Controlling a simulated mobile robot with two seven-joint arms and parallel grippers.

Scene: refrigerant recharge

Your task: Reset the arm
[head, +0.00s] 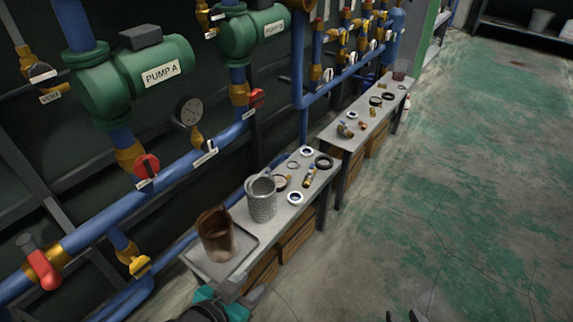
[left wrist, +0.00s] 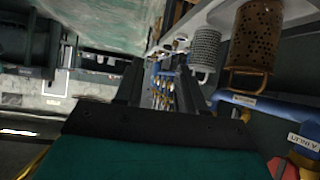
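My left gripper (head: 246,291) is low in the head view, beside the front end of the near bench, below the tray. In the left wrist view its two dark fingers (left wrist: 158,90) stand apart with nothing between them. My right gripper (head: 402,316) shows only as dark tips at the bottom edge of the head view, over the floor. The tips look apart and I see nothing between them. The rest of the right gripper is out of the frame.
The near bench (head: 229,188) carries a tray (head: 242,262) with a rusty brown canister (head: 217,237), a grey perforated canister (head: 262,205) and small rings. A second bench (head: 342,118) stands behind. Blue pipes (head: 190,150) line the left; green floor (head: 470,170) is clear right.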

